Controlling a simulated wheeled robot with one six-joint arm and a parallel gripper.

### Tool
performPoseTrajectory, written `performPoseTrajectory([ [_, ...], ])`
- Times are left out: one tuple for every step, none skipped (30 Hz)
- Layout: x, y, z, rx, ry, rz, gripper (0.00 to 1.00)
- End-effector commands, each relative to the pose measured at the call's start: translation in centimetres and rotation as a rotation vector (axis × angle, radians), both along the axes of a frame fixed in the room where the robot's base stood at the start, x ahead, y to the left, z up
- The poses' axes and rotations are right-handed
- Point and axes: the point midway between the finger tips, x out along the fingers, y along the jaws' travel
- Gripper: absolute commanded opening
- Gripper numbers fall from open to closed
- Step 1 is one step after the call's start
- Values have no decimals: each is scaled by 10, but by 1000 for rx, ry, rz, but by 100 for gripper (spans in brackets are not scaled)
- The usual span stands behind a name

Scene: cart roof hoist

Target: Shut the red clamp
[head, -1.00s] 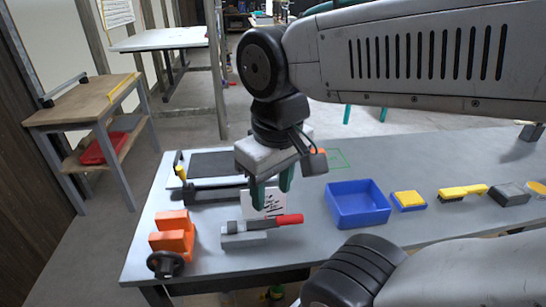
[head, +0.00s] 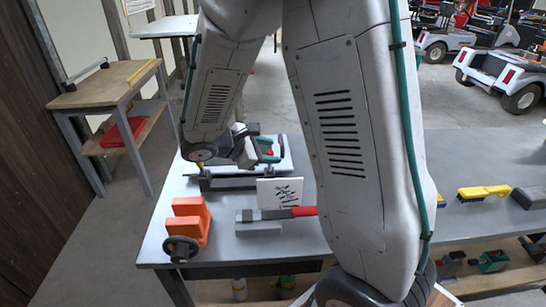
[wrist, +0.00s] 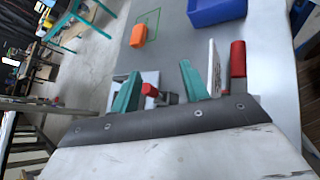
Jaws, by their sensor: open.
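The red clamp (wrist: 151,90) shows in the wrist view as a red-tipped lever on a dark grey body, between the two teal fingers of my gripper (wrist: 160,82). The fingers are apart; I cannot tell whether either touches it. In the head view its red tip (head: 268,152) shows small by my gripper (head: 271,148), at the right end of the dark rail (head: 225,183). The clamp's base is mostly hidden there by my gripper. A separate grey tool with a red handle (head: 303,211) lies nearer on the bench; its handle also shows in the wrist view (wrist: 238,60).
A white marked card (head: 280,193) stands in front of the rail. An orange vise-like block (head: 188,222) with a black wheel sits at the bench's front left. A blue bin (wrist: 217,10) and an orange block (wrist: 138,35) show beyond the fingers. My arm hides the bench's middle.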

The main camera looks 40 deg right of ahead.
Motion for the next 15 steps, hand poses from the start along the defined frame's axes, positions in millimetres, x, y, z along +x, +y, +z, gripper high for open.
performPoseTrajectory([
  [11, 1, -14, -31, 43, 51, 45],
  [17, 1, -20, -48, 63, 81, 45],
  [25, 2, -27, -68, 86, 116, 45],
  [30, 3, -32, -81, 102, 141, 45],
  [35, 3, -37, -93, 116, 163, 45],
  [39, 4, -42, -106, 133, 189, 45],
  [42, 5, -46, -113, 143, 204, 45],
  [45, 5, -49, -121, 152, 218, 45],
  [48, 6, -52, -128, 160, 231, 45],
  [50, 6, -54, -132, 165, 239, 45],
  [51, 5, -55, -134, 168, 246, 45],
  [52, 3, -57, -138, 171, 251, 45],
  [53, 1, -58, -138, 173, 253, 45],
  [53, -2, -59, -139, 173, 252, 45],
  [54, -7, -61, -140, 173, 252, 45],
])
